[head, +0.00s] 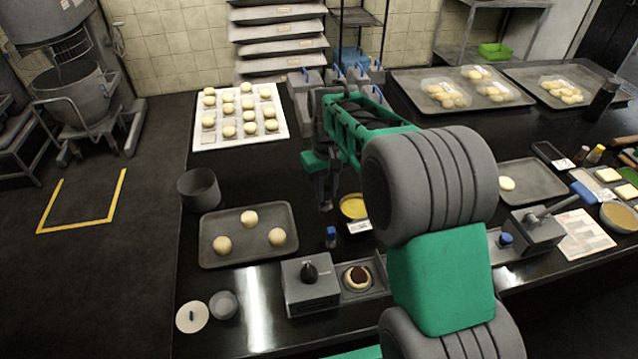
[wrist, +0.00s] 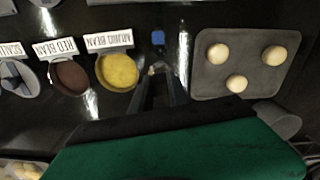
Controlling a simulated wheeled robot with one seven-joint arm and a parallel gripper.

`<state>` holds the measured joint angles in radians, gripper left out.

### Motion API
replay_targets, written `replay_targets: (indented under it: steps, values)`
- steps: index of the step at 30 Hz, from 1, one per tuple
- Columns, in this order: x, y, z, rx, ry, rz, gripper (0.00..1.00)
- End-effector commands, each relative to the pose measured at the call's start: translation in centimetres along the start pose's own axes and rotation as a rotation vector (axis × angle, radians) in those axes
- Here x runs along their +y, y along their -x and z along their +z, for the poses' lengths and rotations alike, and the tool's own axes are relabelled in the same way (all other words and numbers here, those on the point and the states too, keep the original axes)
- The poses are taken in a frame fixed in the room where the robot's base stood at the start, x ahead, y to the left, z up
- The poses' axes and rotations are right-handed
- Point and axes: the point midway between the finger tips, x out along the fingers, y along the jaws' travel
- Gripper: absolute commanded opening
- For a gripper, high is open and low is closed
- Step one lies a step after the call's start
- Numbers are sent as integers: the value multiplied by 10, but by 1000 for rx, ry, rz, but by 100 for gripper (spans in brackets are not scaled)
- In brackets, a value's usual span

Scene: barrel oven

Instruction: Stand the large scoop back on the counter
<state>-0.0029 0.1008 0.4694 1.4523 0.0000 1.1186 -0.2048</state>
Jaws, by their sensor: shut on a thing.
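My gripper (head: 325,203) points down over the counter (head: 285,175), between the mung bean bowl (head: 353,207) and the tray with three dough balls (head: 207,246). In the wrist view its dark fingers (wrist: 161,90) are shut on a slim thing, taken to be the large scoop, of which only a small pale part (wrist: 152,71) shows at the fingertips. The rest of it is hidden, so its tilt and whether it touches the counter cannot be told. A small blue-topped item (head: 331,236) stands on the counter in front; it also shows in the wrist view (wrist: 158,38).
A grey pot (head: 199,190) stands at the counter's left edge. A press (head: 311,287) with a filled dough piece (head: 357,278) is at the front. In the wrist view, a red bean bowl (wrist: 68,76) is beside the mung bean bowl. Bare counter lies around the blue-topped item.

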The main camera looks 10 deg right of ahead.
Motion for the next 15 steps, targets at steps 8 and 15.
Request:
replay_targets:
  steps: [8,15]
  values:
    - [7,-28,-36,1,84,0,0]
    - [8,-49,-35,0,81,0,0]
